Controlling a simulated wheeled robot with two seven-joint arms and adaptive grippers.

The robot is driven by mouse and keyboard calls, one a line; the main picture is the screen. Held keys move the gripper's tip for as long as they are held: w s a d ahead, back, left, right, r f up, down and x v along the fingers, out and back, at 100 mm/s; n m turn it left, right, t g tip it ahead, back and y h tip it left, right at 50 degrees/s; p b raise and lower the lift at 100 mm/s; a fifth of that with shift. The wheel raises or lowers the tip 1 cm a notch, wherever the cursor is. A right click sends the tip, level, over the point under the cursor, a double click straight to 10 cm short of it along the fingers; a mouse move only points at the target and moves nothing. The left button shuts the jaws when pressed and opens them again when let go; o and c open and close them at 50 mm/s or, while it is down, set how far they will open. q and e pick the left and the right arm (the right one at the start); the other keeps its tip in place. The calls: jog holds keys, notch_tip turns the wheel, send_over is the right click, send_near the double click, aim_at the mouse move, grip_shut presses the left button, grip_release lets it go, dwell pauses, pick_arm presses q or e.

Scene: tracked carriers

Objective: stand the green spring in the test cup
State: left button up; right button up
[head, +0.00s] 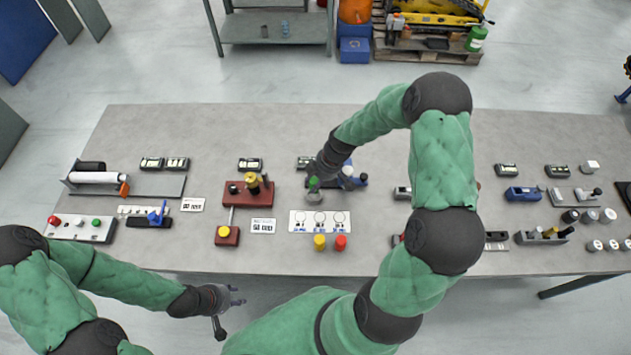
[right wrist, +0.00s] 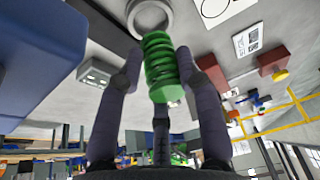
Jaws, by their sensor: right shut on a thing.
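The green spring (head: 314,183) is in my right gripper (head: 318,178). In the right wrist view, the two fingers of that gripper (right wrist: 160,75) press on the sides of the green spring (right wrist: 161,68). A grey ring-shaped cup, seemingly the test cup (right wrist: 150,17), shows just beyond the spring's far end; in the head view a grey cup (head: 314,196) shows right below the green. I cannot tell whether the spring's end is inside the cup or only over its rim. My left gripper (head: 240,296) is empty and open, off the table's front edge.
A white card with circles (head: 298,217) lies in front, with a yellow piece (head: 320,242) and a red piece (head: 341,242) at its near edge. A blue device (head: 361,180) stands close right of the right gripper. A red fixture (head: 264,201) stands to the left.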

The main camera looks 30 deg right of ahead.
jog(key=shift+f+b, duration=0.65)
jog(key=shift+b, duration=0.45)
dwell(1.3)
jog(key=shift+f+b, duration=1.45)
jog(key=shift+b, duration=0.1)
dwell(0.8)
jog(key=o, duration=1.7)
jog(key=shift+r+p, duration=1.85)
jog(key=shift+r, duration=1.7)
